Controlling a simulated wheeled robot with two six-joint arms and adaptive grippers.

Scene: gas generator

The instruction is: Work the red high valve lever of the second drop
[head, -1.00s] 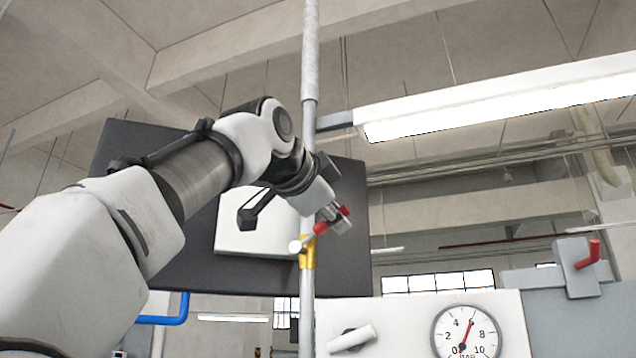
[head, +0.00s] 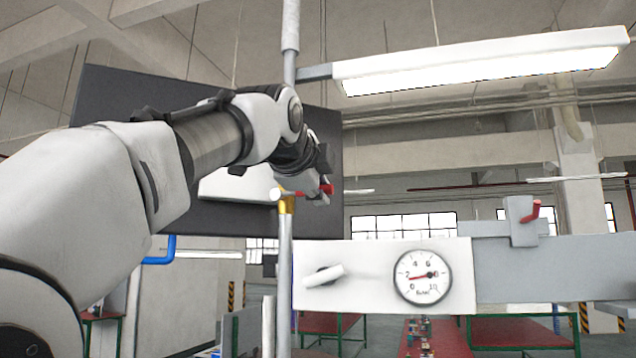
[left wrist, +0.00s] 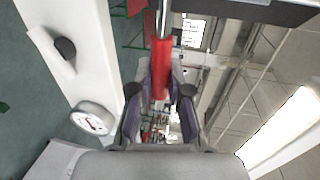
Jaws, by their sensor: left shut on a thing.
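The red lever (head: 327,190) of the high valve points right, about level, from the brass valve body (head: 286,204) on the upright grey pipe. My left gripper (head: 322,188) is shut on the lever's red grip. In the left wrist view the red lever (left wrist: 161,68) lies between the two fingers of the left gripper (left wrist: 160,98). The gripper hides part of the lever in the head view. My right gripper is out of view.
A white panel (head: 375,262) carries a round gauge (head: 422,276) and a white handle (head: 324,276), right of the pipe. Another red handle (head: 530,212) sits on a grey box farther right. A dark board (head: 110,150) stands behind my arm, and a lamp (head: 480,65) hangs above.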

